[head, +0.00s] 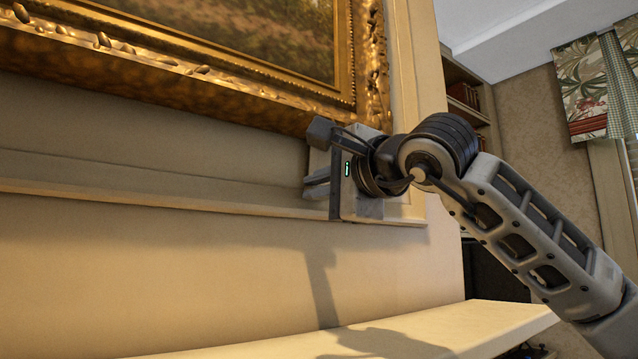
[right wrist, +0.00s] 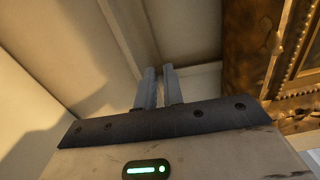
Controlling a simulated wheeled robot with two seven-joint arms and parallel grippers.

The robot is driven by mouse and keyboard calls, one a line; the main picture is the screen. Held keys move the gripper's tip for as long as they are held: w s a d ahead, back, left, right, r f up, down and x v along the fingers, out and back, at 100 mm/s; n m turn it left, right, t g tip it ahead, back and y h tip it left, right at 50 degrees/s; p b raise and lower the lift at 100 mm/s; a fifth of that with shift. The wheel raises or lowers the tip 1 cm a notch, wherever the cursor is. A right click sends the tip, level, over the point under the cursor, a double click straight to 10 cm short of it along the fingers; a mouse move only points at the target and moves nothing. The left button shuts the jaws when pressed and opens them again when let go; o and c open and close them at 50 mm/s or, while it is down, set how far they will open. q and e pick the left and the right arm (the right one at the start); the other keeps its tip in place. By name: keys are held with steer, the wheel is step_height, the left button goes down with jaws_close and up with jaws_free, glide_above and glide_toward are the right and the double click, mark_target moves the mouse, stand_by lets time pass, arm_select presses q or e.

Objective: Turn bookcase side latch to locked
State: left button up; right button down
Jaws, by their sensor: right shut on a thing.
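My right gripper (head: 308,188) is at the cream panelled wall, just below the lower right corner of the gilt picture frame. Its fingers point left along the ledge moulding. In the right wrist view its two grey fingers (right wrist: 160,86) are close together with a narrow dark gap between them. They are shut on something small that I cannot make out. No latch shows clearly in either view; if one is at the fingertips, the fingers hide it. My left gripper is in neither view.
The gilt frame (head: 372,70) hangs close above my right gripper. A cream shelf (head: 450,325) juts out below. A bookcase with red books (head: 463,94) stands behind at the right, near a patterned curtain (head: 585,85). The wall left of the gripper is clear.

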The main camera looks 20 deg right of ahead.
steer(key=shift+f+n, duration=0.1)
steer(key=shift+n, duration=0.4)
steer(key=c, duration=1.5)
jaws_free()
arm_select(q)
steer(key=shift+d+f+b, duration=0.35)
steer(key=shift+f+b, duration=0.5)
steer(key=shift+b, duration=1.3)
arm_select(e)
steer(key=shift+v, duration=8)
steer(key=shift+s, duration=0.1)
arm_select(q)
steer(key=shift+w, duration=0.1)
